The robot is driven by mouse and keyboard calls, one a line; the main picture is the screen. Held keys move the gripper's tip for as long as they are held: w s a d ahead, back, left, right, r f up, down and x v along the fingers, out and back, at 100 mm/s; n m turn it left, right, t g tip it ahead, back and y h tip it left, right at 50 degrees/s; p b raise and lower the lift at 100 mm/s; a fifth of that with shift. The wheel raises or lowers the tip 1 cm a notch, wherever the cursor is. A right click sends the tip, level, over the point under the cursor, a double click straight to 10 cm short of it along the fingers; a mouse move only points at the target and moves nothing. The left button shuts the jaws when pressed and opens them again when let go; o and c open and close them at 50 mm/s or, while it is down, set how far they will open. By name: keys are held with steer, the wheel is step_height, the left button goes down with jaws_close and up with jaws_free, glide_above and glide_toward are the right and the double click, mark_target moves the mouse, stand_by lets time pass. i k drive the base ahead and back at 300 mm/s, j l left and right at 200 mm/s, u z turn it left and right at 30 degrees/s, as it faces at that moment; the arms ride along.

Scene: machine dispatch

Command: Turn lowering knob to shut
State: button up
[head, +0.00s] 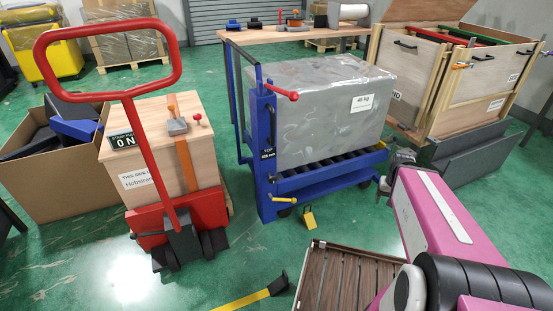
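A blue lift trolley (268,190) with a roller deck stands in the middle of the head view. A lever with a red grip (293,96) sticks out near the top of its post. A grey wrapped block (325,125) labelled 45 kg rests on the deck. My magenta arm is at lower right; its gripper fingers cannot be made out.
A red pallet jack (147,160) and a strapped wooden box (150,140) stand left of the trolley. A slatted wooden platform (345,285) lies in front. An open crate (470,85) stands at back right.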

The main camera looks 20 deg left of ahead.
mark_target(272, 179)
steer(key=l+u, duration=0.6)
steer(key=u, duration=0.15)
steer(key=j+u, duration=0.3)
steer(key=i+j+u, duration=0.15)
steer(key=u, duration=0.15)
steer(key=j, duration=0.1)
